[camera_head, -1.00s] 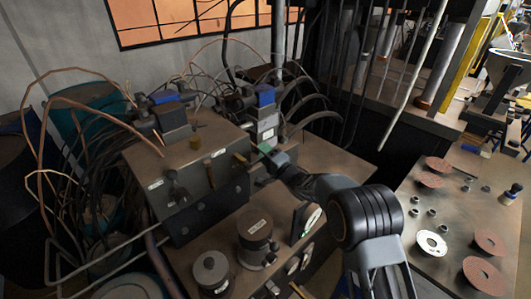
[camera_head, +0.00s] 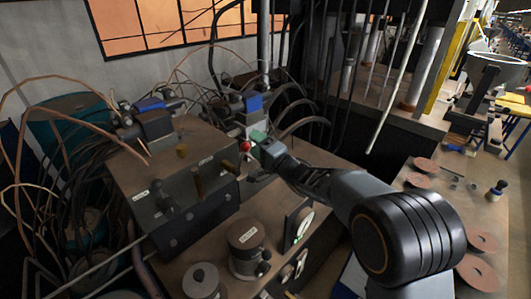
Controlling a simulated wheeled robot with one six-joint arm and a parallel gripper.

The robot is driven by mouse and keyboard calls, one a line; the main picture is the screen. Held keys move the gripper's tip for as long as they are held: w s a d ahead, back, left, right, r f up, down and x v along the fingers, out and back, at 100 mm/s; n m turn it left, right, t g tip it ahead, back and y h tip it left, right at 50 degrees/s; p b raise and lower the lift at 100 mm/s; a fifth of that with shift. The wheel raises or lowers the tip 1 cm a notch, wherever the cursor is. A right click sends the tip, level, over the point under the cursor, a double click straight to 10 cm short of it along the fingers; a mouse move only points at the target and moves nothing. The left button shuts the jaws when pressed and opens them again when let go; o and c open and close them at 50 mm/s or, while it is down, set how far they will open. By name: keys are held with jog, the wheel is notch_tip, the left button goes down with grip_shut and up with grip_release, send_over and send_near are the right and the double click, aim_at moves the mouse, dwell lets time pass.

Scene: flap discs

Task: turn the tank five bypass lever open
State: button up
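A tan hydraulic block (camera_head: 150,165) stands at the left centre, with labels on its dark front too small to read. A black handle (camera_head: 162,198) and brass-coloured levers (camera_head: 197,182) stick out of that front. A red ball knob (camera_head: 245,146) shows at the block's right end. I cannot tell which of these is the tank five bypass lever. My gripper (camera_head: 256,153) is at the block's right end, just right of the red knob. Its fingers are small and partly hidden, so I cannot see their opening or whether they touch the knob.
Blue-topped valves (camera_head: 254,103) and looping hoses stand behind the gripper. A bench with brown discs (camera_head: 482,243) is at the right. Copper pipes (camera_head: 60,108) crowd the left.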

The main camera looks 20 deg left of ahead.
jog(key=s+d+r+b, duration=0.1)
jog(key=s+d+r, duration=0.2)
jog(key=s+d, duration=0.2)
jog(key=shift+s+d+r, duration=0.2)
jog(key=shift+s+r, duration=0.2)
jog(key=shift+s, duration=0.35)
